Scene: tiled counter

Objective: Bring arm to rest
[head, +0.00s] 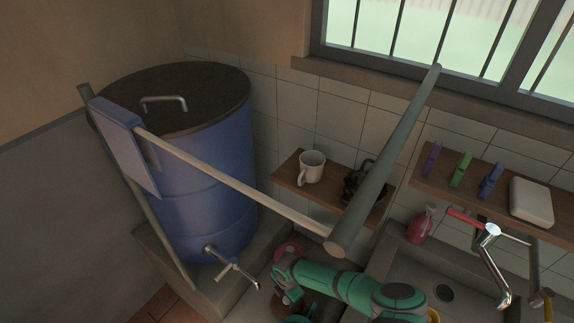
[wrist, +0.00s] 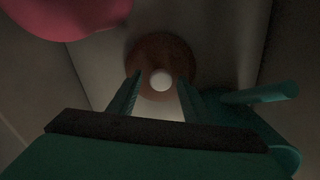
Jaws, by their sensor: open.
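My gripper (wrist: 160,84) is open in the wrist view, with its two green fingers apart. A round brown thing with a pale round knob (wrist: 161,80) shows beyond and between the fingertips; I cannot tell whether the fingers touch it. In the head view my green arm (head: 345,283) reaches left across the lower middle, low over the counter. Its gripper end is largely hidden there by the arm's own links and the frame's bottom edge.
A pink thing (wrist: 65,12) and a teal handle (wrist: 262,93) lie close to the gripper. A blue barrel (head: 205,165) with a tap stands left. A shelf holds a white mug (head: 312,168) and a dark kettle. A grey pole (head: 385,165) crosses above. A sink faucet (head: 492,262) stands right.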

